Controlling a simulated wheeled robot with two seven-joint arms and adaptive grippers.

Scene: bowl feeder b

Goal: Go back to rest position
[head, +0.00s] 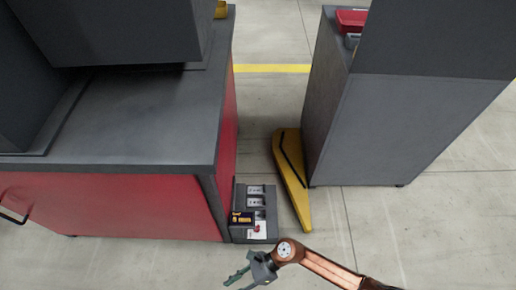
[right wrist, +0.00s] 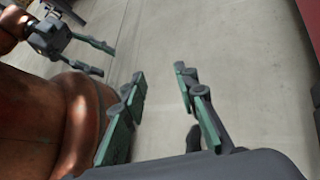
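My right gripper (head: 238,280) comes in from the right at the bottom of the head view, over the floor. In the right wrist view my right gripper (right wrist: 163,78) has its two green-padded fingers spread apart, with only floor between them. My left gripper (right wrist: 108,60) shows at the top left of the right wrist view, its fingers apart and empty. It is outside the head view. Neither gripper touches any object that I can see.
A red cabinet with a grey top (head: 150,120) stands at the left. A grey cabinet (head: 385,130) stands at the right. A small dark box (head: 240,236) and a yellow piece (head: 292,180) are low between them. The concrete floor (head: 130,262) in front is clear.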

